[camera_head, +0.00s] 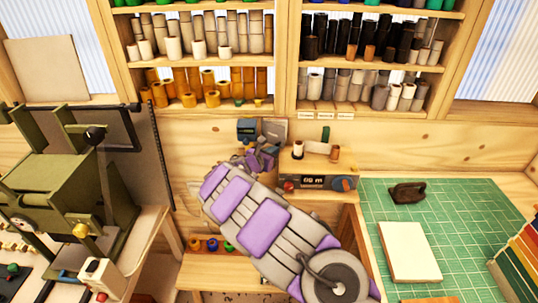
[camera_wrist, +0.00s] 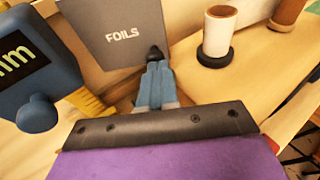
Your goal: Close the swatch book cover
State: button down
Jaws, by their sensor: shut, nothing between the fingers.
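The swatch book's grey cover, lettered FOILS (camera_wrist: 118,34), faces me at the top of the wrist view. In the head view the grey cover (camera_head: 276,129) stands raised at the back of the bench, just beyond my gripper. My gripper (camera_wrist: 155,54) is shut and empty, with its dark tip overlapping the cover's lower right part in the wrist view. I cannot tell whether it touches. My gripper (camera_head: 266,148) also shows in the head view. The book's pages are not clearly visible.
A blue gauge (camera_wrist: 35,75) stands close on the left, and a cream roll on a dark base (camera_wrist: 218,38) on the right. A wooden device with a display (camera_head: 318,175) stands right of my gripper. A green cutting mat (camera_head: 455,215) lies farther right.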

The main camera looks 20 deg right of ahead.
aim_at(282, 153)
jog(key=shift+w+d, duration=0.3)
jog(key=shift+d, duration=0.7)
jog(key=shift+w+d, duration=0.25)
jog(key=shift+d, duration=0.75)
